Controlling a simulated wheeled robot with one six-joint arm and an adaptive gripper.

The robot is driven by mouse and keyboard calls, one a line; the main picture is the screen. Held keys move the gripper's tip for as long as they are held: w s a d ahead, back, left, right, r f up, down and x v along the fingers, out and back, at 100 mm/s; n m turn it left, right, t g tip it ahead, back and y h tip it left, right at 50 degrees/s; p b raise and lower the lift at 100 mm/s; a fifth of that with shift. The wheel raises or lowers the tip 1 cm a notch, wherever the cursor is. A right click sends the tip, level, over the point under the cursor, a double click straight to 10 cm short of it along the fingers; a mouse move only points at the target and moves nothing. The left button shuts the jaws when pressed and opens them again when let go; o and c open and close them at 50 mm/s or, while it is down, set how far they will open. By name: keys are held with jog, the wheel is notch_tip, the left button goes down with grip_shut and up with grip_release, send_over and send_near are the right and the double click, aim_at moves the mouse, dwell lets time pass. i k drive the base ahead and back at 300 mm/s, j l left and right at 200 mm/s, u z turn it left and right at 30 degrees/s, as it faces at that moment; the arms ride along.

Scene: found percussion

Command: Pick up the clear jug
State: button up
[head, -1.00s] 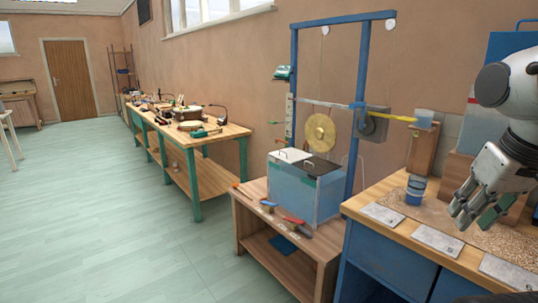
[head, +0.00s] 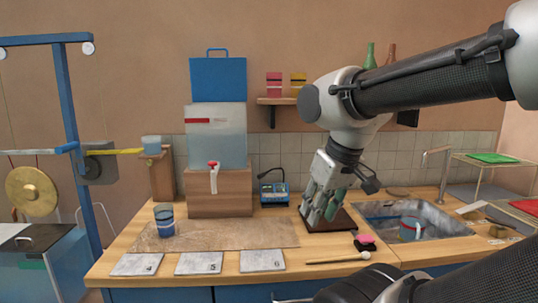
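A see-through vessel (head: 409,229) with a reddish part stands in the metal sink at the right in the head view; it may be the clear jug, but it is small and I cannot be sure. A bluish see-through cup (head: 164,221) stands upright on the counter at the left, and a smaller clear cup (head: 151,144) is on a tall wooden block. My gripper (head: 322,213) points down over a dark board, left of the sink and apart from these vessels. Its fingers overlap in this view, so I cannot see how far apart they are.
A clear tank (head: 217,137) with a red-topped tap stands on a wooden box (head: 219,193). Numbered tiles (head: 199,263), a stick (head: 338,260) and a pink item (head: 366,239) lie near the counter's front. The sink (head: 440,218) is at right. The brown mat (head: 255,233) has bare room.

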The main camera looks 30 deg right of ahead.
aim_at(414, 220)
jog(key=z, duration=1.8)
jog(key=i+l+u, duration=0.1)
jog(key=l, duration=0.25)
jog(key=i+l+u, duration=0.1)
jog(key=i+l, duration=0.2)
jog(key=i+l+u, duration=0.1)
jog(key=l, duration=0.3)
jog(key=i+l+u, duration=0.1)
jog(key=i+l, duration=0.15)
jog(key=l, duration=0.15)
jog(key=i+l, duration=0.15)
jog(key=l, duration=0.25)
jog(key=u, duration=0.05)
